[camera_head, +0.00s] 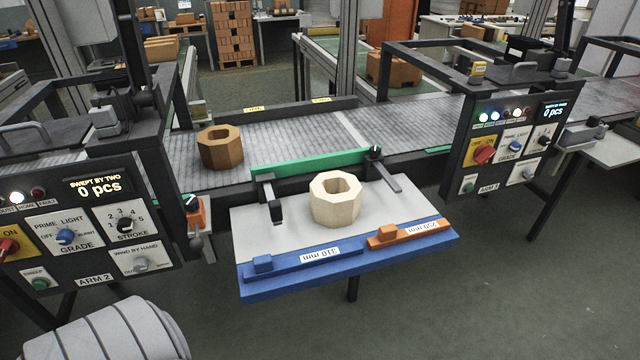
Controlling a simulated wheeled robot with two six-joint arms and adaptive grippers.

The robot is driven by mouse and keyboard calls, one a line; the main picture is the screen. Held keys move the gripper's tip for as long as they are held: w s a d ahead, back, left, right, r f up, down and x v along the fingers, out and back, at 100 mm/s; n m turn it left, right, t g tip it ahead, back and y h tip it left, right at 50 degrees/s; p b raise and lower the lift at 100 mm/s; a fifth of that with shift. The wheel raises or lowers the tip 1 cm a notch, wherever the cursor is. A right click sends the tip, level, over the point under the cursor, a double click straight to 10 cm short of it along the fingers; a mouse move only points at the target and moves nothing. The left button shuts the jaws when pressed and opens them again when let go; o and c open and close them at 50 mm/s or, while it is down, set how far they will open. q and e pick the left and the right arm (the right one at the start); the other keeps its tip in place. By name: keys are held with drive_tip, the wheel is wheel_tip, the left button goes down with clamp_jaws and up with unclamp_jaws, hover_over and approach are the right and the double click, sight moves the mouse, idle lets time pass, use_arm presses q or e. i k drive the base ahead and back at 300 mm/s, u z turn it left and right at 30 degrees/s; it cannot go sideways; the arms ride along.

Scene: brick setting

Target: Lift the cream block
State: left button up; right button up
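The cream block (334,211) is a pale, many-sided block with an opening in its top. It sits upright on a light grey tray (284,235) in front of the conveyor. Nothing touches it from above. A grey banded rounded form enters at the bottom left corner, and I cannot tell whether it is part of my arm. Neither my left nor my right gripper shows in the head view.
A brown many-sided block (221,150) stands on the conveyor (289,138). A green bar (309,168) and two dark brackets border the tray's back. Blue (315,263) and orange (408,234) stops line its front. Control panels flank it at left (85,222) and right (507,137).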

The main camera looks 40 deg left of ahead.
sight(335, 196)
drive_tip(key=u, duration=0.9)
drive_tip(key=i, duration=0.85)
drive_tip(key=u, duration=0.9)
